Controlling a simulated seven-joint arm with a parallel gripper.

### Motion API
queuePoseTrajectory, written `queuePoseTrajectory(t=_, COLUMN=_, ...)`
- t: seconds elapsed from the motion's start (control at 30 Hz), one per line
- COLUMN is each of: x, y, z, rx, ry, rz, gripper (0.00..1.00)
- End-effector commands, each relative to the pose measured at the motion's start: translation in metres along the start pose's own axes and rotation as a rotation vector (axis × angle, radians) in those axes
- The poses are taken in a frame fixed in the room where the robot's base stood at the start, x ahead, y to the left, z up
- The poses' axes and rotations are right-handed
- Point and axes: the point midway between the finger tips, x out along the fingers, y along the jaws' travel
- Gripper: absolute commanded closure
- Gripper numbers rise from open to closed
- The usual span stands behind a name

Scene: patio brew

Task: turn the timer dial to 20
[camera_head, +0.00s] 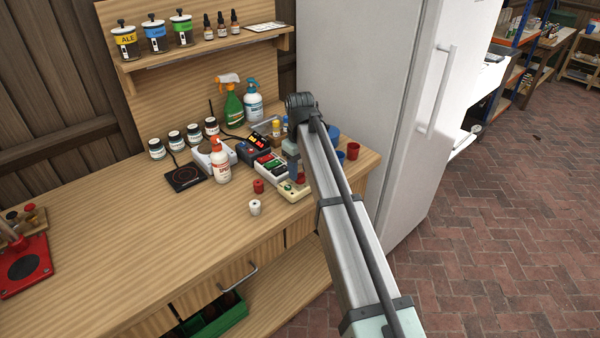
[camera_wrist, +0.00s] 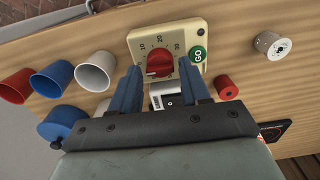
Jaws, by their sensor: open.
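The timer is a cream box (camera_wrist: 136,41) with a red dial (camera_wrist: 158,62), numbers printed around it and a round green GO button (camera_wrist: 197,55) on its right in the wrist view. I cannot make out where the dial points. My gripper (camera_wrist: 160,69) is open, its two blue fingers on either side of the dial, with visible gaps between them and it. I cannot tell how high the tips are above the dial. In the head view the timer (camera_head: 290,192) sits near the bench's front edge, partly hidden by my gripper.
A spray bottle (camera_head: 220,165) and fridge (camera_head: 350,90) flank the spot.

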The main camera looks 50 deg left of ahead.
Motion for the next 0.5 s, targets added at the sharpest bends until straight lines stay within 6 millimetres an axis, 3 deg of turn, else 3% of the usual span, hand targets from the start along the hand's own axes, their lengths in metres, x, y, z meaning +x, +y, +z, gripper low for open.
queuePoseTrajectory(t=0.2, x=0.015, y=0.000, z=0.000, rx=0.000, ry=0.000, rz=0.000, gripper=0.54)
queuePoseTrajectory(t=0.5, x=0.017, y=0.000, z=0.000, rx=0.000, ry=0.000, rz=0.000, gripper=0.54)
